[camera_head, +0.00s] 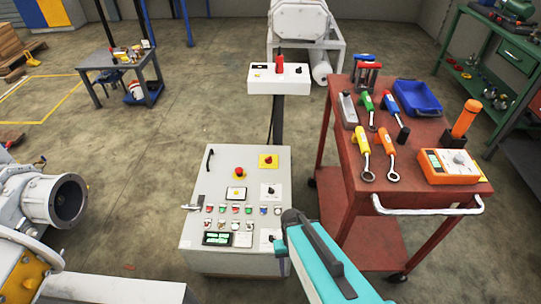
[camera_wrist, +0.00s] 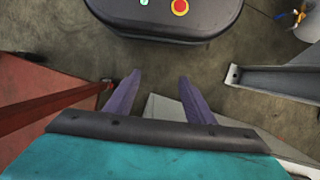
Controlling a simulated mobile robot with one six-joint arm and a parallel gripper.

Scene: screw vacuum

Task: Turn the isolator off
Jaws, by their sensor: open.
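A grey control cabinet (camera_head: 222,190) stands in the middle of the head view. On its sloping top, a red rotary knob on a yellow plate (camera_head: 268,161) looks like the isolator. I cannot clearly read its position. My teal arm end (camera_head: 322,265) is in front of the cabinet's lower right corner, and my fingers are hidden there. In the wrist view my gripper (camera_wrist: 158,75) is open and empty, its two purple fingers apart. The isolator does not show in the wrist view.
The cabinet top also has a red push button (camera_head: 239,172), a black handle (camera_head: 209,159) and several small switches. A white box with a red part (camera_head: 279,78) stands behind. A red tool cart (camera_head: 420,150) is close on the right. Open floor lies left.

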